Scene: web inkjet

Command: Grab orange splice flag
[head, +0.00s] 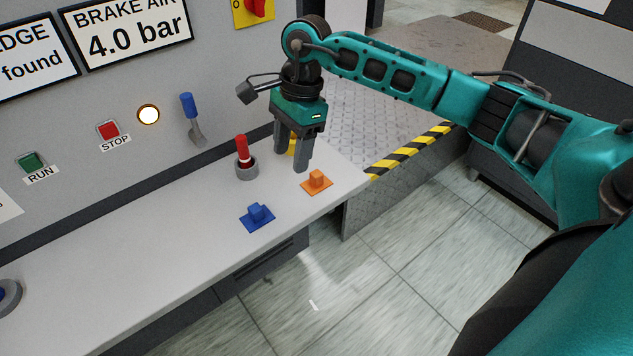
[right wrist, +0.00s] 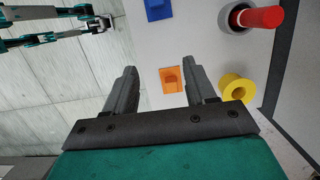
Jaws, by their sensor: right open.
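The orange splice flag (head: 316,182) is a small square plate with a raised block, lying flat near the right end of the grey counter. My right gripper (head: 291,158) points down, open and empty, above the counter, just behind and left of the flag in the head view. In the right wrist view the orange flag (right wrist: 171,80) shows between the two fingers (right wrist: 163,72), apart from both. My left gripper does not show in the head view; small teal arm parts at the upper left of the right wrist view look like my left arm, too small to read.
A similar blue flag (head: 257,217) lies to the left on the counter (head: 150,255). A red-handled piece in a grey ring (head: 246,166) and a yellow ring-shaped piece (right wrist: 237,88) stand close to the gripper. A blue lever (head: 190,115) is on the wall panel. The counter's front edge is near.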

